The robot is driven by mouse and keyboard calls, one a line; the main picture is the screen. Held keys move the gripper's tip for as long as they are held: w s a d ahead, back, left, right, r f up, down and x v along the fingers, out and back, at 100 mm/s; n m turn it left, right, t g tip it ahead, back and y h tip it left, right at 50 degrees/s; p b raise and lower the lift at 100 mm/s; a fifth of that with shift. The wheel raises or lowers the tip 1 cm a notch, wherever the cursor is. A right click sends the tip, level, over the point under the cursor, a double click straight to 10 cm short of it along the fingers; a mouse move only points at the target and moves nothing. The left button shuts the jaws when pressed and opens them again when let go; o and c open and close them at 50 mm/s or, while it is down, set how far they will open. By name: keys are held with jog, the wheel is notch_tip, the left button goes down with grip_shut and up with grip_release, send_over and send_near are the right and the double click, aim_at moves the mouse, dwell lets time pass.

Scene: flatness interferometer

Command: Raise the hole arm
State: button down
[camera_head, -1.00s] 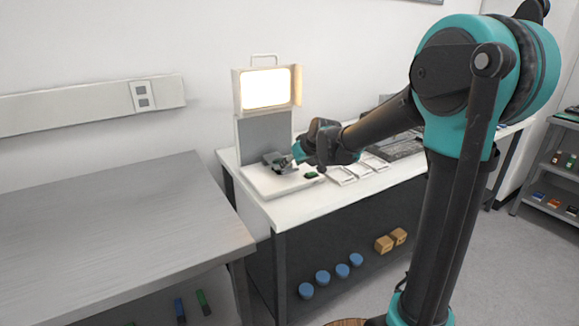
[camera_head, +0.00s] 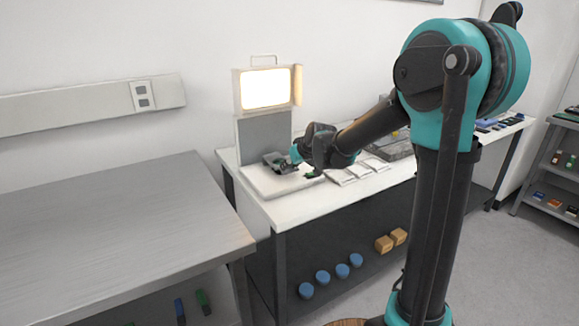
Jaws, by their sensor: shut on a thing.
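The interferometer stands on the white bench, with a bright lit panel (camera_head: 265,88) on top of a grey upright (camera_head: 264,138) and a white base (camera_head: 262,184). A small dark grey mechanism (camera_head: 274,159), which seems to include the hole arm, sits on the base in front of the upright. My gripper (camera_head: 293,162) reaches in from the right and is shut at the right side of this mechanism, seemingly on the hole arm. The fingertips and the exact grip are too small and partly hidden to make out.
A small green-and-black item (camera_head: 312,174) lies at the base's right edge. Blue round pots (camera_head: 322,277) and boxes (camera_head: 384,244) stand on the lower shelf. A grey table (camera_head: 110,235) is at left.

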aim_at(280, 161)
jog(key=shift+r, duration=0.15)
jog(key=shift+w+a+r+g+h, duration=0.15)
jog(key=shift+r+g+h, duration=0.3)
jog(key=shift+r, duration=0.35)
jog(key=w+a+r+g+h, duration=0.3)
jog(key=w+r+g+h, duration=0.1)
jog(key=r, duration=0.4)
jog(key=shift+w+a+r+g, duration=0.4)
jog(key=shift+w+g, duration=0.4)
jog(key=shift+g, duration=0.25)
jog(key=c, duration=1.3)
grip_release()
jog(key=shift+w, duration=0.15)
jog(key=shift+c, duration=0.2)
jog(key=shift+o, duration=0.7)
